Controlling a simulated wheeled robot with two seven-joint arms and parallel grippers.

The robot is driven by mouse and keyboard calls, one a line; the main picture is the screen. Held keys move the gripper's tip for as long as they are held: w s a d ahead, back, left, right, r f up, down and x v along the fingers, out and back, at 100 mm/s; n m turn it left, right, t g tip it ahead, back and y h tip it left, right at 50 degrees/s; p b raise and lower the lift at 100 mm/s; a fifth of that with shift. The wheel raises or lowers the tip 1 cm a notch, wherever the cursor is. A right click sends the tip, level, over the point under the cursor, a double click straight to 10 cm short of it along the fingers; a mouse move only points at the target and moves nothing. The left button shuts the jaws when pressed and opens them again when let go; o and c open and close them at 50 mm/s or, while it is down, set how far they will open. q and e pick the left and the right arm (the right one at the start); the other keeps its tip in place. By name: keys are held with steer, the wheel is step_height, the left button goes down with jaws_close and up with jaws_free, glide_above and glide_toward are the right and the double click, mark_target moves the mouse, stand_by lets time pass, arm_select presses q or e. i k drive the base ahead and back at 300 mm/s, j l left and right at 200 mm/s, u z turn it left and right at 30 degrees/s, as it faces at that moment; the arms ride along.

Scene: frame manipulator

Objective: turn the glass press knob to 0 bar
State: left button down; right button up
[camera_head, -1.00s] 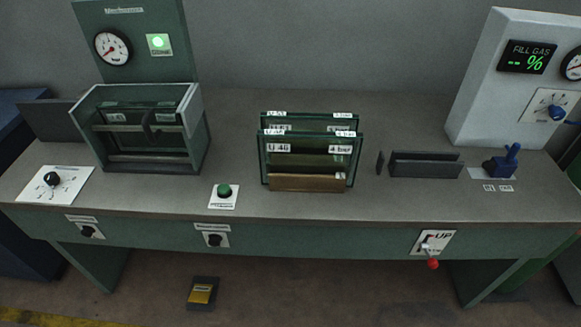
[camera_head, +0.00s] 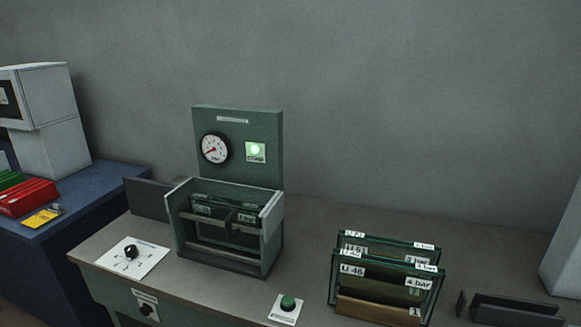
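The glass press (camera_head: 230,258) stands on the left part of the workbench, with dark framed panes inside its open-topped grey frame. A black knob (camera_head: 131,252) sits on a white dial plate (camera_head: 146,262) in front and to the left of the press; its setting is too small to read. The round pressure gauge (camera_head: 215,148) on the green back panel (camera_head: 262,118) has a red needle pointing to the lower left. A green lamp (camera_head: 255,150) beside the gauge is lit. Neither of my grippers is in view.
A green button (camera_head: 288,302) stands right of the press. A rack of labelled glass panes (camera_head: 385,280) stands further right, near a dark slotted holder (camera_head: 515,308). Another black knob (camera_head: 147,309) is on the bench front. A blue table (camera_head: 85,220) with red folders (camera_head: 28,197) is at left.

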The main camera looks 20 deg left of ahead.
mark_target(131, 251)
steer(key=u, duration=1.55)
